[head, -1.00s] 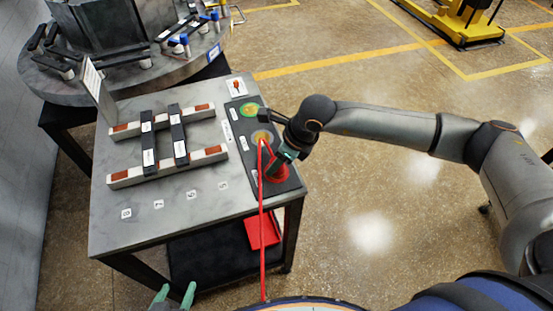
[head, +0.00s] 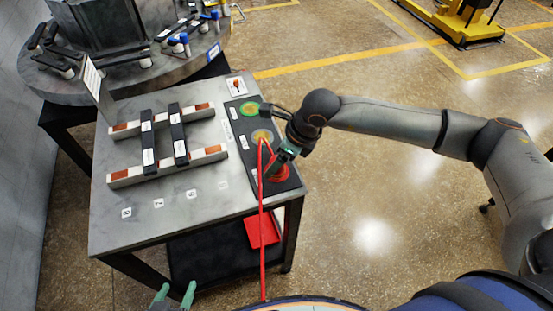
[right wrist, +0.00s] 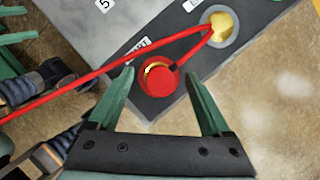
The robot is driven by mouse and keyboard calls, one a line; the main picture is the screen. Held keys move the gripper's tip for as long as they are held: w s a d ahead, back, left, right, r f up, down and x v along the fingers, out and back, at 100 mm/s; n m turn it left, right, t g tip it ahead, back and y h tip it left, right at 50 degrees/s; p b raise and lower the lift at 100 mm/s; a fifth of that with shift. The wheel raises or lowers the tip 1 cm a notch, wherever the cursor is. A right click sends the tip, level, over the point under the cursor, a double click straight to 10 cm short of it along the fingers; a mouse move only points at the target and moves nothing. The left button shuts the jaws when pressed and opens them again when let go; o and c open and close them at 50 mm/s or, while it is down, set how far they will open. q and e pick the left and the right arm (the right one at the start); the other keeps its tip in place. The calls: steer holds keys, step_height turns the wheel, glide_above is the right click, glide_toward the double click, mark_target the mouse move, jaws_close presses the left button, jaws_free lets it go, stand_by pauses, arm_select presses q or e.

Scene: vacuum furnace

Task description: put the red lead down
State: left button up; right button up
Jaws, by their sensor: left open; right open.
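The red lead (head: 262,215) runs from the table's right side down past the front edge. My left gripper (head: 174,291) is open and empty at the bottom edge, apart from the table.
The grey table (head: 150,218) holds white rails (head: 185,164) with dark bars across them. A green disc (head: 249,110) lies on the dark panel (head: 240,141). A red tray (head: 262,232) is on the shelf below. A round furnace platform (head: 80,85) stands behind.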

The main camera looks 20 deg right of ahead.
steer(key=v, duration=1)
steer(key=shift+s+r, duration=0.15)
steer(key=shift+r, duration=0.2)
steer(key=shift+d, duration=0.1)
